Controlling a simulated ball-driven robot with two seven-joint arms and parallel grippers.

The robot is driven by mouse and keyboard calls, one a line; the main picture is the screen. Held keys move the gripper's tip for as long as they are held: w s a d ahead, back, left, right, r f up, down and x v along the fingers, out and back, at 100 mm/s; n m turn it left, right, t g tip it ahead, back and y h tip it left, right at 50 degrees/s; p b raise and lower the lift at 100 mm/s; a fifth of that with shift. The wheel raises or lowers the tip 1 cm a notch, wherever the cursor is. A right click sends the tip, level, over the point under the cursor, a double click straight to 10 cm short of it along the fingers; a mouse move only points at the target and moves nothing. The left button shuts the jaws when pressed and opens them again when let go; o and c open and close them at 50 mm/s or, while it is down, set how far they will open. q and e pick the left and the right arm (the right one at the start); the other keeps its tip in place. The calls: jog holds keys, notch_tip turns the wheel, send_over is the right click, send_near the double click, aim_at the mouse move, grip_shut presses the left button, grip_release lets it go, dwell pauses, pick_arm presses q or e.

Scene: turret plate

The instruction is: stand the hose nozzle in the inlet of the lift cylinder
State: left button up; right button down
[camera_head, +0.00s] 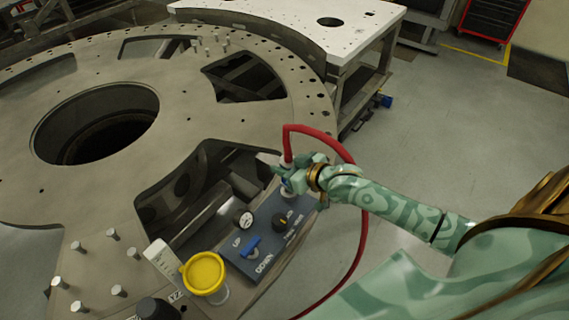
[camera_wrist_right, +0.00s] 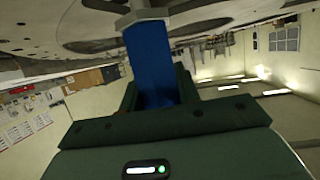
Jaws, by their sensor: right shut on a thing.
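My right gripper (camera_head: 292,180) is shut on the hose nozzle, over the far right end of the blue control panel (camera_head: 262,238). The red hose (camera_head: 318,133) rises from the nozzle, loops over and hangs down to the right. In the right wrist view the nozzle (camera_wrist_right: 152,62) shows as a blue sleeve between the dark green fingers, with a grey collar at its end. The inlet of the lift cylinder cannot be made out clearly; the gripper covers that area. I cannot tell whether the nozzle touches anything below. My left gripper is not in view.
The large turret plate (camera_head: 200,115) has wide cutouts and upright pins. A white-topped table (camera_head: 300,22) stands behind.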

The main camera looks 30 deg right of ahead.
jog(key=shift+s+p, duration=0.1)
jog(key=shift+p, duration=0.35)
dwell(0.3)
jog(key=shift+f+b, duration=1.05)
jog(key=shift+f, duration=0.8)
dwell(1.6)
jog(key=c, duration=0.9)
grip_release()
jog(key=shift+c, duration=0.2)
jog(key=p+v, duration=0.3)
jog(key=v, duration=1.3)
jog(key=shift+s, duration=0.2)
